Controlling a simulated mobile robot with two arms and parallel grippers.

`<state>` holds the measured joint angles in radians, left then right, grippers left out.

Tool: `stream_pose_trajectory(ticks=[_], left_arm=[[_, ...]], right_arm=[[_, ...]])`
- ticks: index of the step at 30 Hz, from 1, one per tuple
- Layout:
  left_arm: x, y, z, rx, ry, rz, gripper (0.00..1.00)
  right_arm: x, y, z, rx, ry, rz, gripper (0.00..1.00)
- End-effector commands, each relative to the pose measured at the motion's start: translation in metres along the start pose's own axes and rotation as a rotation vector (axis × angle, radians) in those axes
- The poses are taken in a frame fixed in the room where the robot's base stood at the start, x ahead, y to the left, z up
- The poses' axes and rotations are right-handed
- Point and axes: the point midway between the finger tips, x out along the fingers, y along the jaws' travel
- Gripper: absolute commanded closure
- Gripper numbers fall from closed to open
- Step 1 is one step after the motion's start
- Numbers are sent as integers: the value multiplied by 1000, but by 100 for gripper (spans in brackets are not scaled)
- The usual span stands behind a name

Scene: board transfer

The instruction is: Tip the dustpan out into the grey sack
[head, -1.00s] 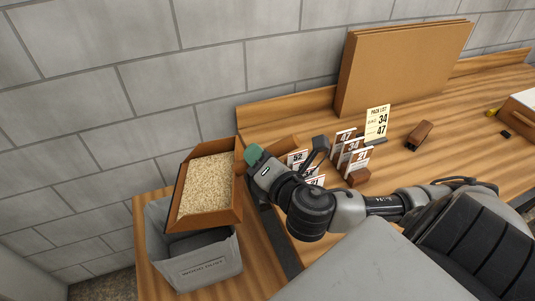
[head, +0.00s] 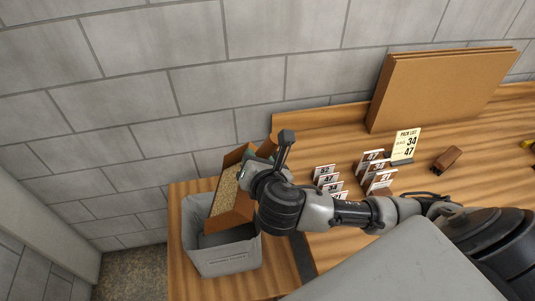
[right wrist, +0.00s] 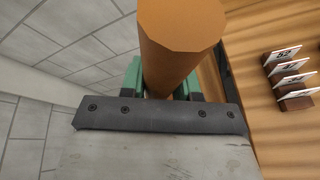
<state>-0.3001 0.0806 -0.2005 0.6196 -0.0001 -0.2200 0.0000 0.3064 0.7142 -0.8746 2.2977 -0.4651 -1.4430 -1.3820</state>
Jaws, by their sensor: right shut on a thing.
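The brown dustpan (head: 236,216) is tilted steeply over the grey sack (head: 222,261), with its low end at the sack's mouth. Pale sawdust (head: 226,188) still shows inside the pan. My right gripper (head: 249,170) is at the pan's upper right side. In the right wrist view, its green fingers (right wrist: 160,82) are shut around the pan's thick brown handle (right wrist: 180,45). My left gripper is in neither view.
Several numbered cards in wooden holders (head: 382,191) stand on the bench right of the sack, near my right arm. A pack list card (head: 405,145), a brown block (head: 447,160) and large brown boards (head: 440,88) are farther right. A block wall (head: 150,100) rises behind.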

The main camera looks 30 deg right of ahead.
Motion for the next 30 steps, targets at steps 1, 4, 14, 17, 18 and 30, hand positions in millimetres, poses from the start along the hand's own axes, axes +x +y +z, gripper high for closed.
stream_pose_trajectory(ticks=[1,4,14,17,18,30], left_arm=[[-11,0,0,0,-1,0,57],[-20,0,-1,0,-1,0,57],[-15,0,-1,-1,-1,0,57],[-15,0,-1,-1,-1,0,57],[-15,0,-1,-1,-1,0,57],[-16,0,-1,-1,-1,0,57]], right_arm=[[0,9,6,-17,3,-10,99],[1,19,6,-62,14,-33,99],[12,48,-1,-185,40,-98,99],[14,58,-2,-221,49,-118,99],[16,62,-2,-237,52,-126,99],[23,91,-5,-355,78,-189,99]])
